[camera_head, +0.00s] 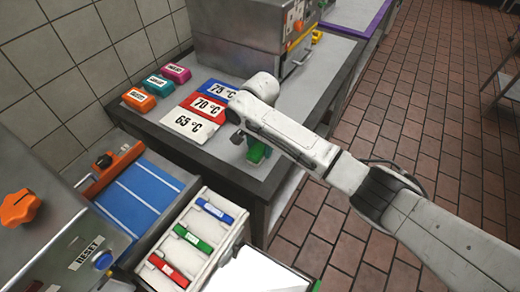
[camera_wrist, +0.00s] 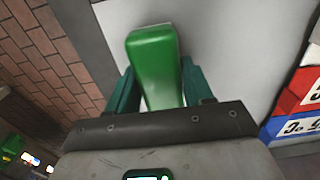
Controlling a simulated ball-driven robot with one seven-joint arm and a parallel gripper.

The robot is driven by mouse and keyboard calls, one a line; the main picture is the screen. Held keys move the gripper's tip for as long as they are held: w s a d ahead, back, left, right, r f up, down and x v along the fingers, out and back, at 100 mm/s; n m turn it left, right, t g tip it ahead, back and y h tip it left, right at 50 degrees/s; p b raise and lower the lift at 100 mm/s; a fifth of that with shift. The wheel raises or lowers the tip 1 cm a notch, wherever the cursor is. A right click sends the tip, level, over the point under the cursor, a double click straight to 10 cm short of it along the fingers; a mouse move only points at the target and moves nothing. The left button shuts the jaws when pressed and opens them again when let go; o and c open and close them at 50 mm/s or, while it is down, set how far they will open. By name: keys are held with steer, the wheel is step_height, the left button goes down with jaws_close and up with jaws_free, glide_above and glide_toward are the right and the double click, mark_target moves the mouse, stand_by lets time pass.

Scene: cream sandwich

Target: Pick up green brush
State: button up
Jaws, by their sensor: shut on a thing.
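The green brush (camera_wrist: 153,58) shows in the wrist view as a rounded, glossy green block. It sits between the two dark teal fingers of my gripper (camera_wrist: 158,88), which is shut on it. In the head view the green brush (camera_head: 258,152) is a small green patch below my wrist, over the front part of the grey table. My arm and gripper (camera_head: 246,146) hide much of it there. I cannot tell whether it touches the table top.
On the table (camera_head: 240,172) lie temperature plates marked 75 °C (camera_head: 219,89), 70 °C (camera_head: 208,106) and 65 °C (camera_head: 190,124). Several coloured labelled blocks (camera_head: 157,85) stand near the wall. A metal machine (camera_head: 235,50) is behind. A white rack (camera_head: 208,262) holds blue, green and red items.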

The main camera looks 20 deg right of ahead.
steer(key=shift+r, duration=0.15)
steer(key=shift+r, duration=0.55)
steer(key=s+r+p, duration=0.6)
steer(key=s+r, duration=0.5)
steer(key=s, duration=0.3)
steer(key=shift+r, duration=0.35)
